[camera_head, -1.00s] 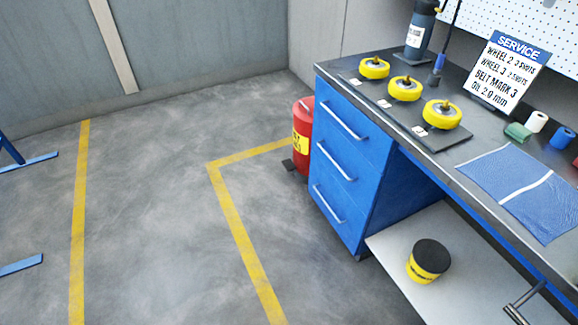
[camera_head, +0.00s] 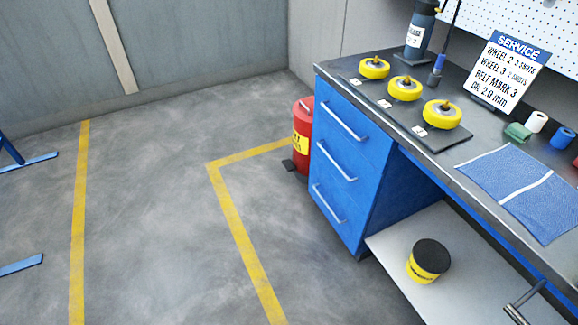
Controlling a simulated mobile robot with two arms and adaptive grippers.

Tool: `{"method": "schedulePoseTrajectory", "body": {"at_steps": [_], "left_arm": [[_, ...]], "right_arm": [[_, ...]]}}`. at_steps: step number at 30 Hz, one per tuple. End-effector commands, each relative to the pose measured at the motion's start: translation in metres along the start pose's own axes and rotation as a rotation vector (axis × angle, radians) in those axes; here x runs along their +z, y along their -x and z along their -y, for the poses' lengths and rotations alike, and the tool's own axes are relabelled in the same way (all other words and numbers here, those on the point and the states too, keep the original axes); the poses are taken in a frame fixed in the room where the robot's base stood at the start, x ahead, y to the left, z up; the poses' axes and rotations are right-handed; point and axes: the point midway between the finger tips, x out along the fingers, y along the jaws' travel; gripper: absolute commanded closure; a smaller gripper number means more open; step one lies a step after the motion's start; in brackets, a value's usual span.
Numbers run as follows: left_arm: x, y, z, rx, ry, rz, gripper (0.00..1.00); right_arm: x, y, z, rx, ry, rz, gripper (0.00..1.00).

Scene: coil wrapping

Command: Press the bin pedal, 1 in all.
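A red bin (camera_head: 302,124) with a yellow label (camera_head: 300,144) stands on the floor beside the left end of the blue drawer cabinet, which hides its right part. A dark pedal (camera_head: 289,166) sticks out low at its front left, close to the floor. Nothing touches the pedal. Neither my left nor my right gripper is in view.
The blue workbench (camera_head: 345,150) fills the right side, with yellow wheels (camera_head: 404,88), a service sign (camera_head: 509,70) and a blue mat (camera_head: 522,190) on top. A black-lidded tub (camera_head: 429,260) sits on the lower shelf. The floor (camera_head: 150,220) with yellow lines is clear.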

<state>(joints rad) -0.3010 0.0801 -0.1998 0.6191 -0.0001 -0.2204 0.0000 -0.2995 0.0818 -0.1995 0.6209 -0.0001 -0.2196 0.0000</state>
Motion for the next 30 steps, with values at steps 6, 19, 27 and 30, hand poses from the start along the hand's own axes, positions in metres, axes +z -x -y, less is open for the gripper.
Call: {"method": "schedulePoseTrajectory", "body": {"at_steps": [6,19,27,30], "left_arm": [[-0.0006,0.0000,0.0003,0.000,0.000,-0.001,0.60],[-0.0013,0.0000,0.0004,0.000,0.000,-0.002,1.00],[-0.0018,0.0000,0.0004,0.000,0.000,-0.003,1.00],[-0.0019,0.0000,0.0004,0.000,0.000,-0.003,1.00]], "right_arm": [[0.0000,0.0000,0.0010,-0.001,-0.001,0.000,1.00],[0.0000,-0.0001,0.0031,-0.004,-0.001,0.001,1.00],[0.0003,-0.0001,0.0031,-0.004,-0.001,0.001,1.00],[0.0003,-0.0001,0.0031,-0.004,-0.001,0.001,1.00]]}}
